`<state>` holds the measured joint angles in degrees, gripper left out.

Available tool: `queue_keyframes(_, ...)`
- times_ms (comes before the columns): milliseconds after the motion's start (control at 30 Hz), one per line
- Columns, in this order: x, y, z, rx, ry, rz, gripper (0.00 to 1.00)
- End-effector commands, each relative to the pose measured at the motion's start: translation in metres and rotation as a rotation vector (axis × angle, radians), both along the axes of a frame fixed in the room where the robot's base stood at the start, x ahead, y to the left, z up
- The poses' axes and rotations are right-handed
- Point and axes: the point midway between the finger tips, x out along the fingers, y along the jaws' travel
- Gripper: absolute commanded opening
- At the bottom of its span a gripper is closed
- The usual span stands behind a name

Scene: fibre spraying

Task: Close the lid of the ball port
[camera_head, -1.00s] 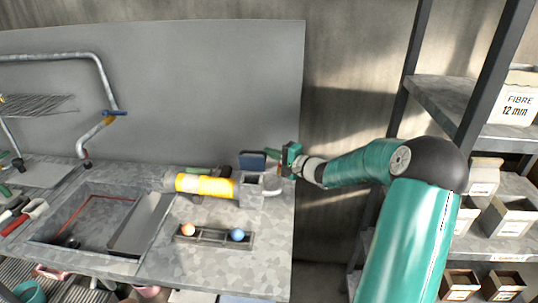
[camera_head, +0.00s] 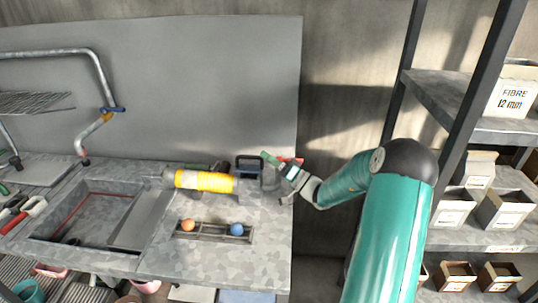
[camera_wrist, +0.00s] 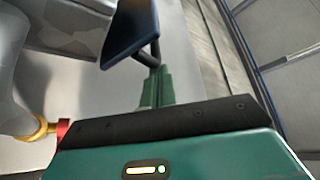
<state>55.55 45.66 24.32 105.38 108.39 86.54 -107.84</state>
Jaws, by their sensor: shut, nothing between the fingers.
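The ball port is a grey box (camera_head: 249,187) at the right end of the yellow cylinder (camera_head: 205,182) on the worktop. Its dark blue lid (camera_head: 250,162) stands raised above the box. In the wrist view the lid (camera_wrist: 130,30) is a tilted dark blue plate on a dark bent arm, just beyond my fingers. My gripper (camera_head: 270,158) is shut and empty, at the right side of the lid. Its green fingers also show in the wrist view (camera_wrist: 158,88), close below the bent arm. I cannot tell whether they touch it.
A small rack (camera_head: 213,233) with an orange ball (camera_head: 188,225) and a blue ball (camera_head: 237,229) lies in front of the port. A sink (camera_head: 85,222) is at the left. Shelves with boxes (camera_head: 508,211) stand at the right. The front right worktop is clear.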

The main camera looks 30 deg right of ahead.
Motion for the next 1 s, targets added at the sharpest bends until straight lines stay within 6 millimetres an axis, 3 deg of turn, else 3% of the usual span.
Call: queue_keyframes(1000,-0.0094,0.0076,-0.01,-0.013,-0.017,0.001,0.0)
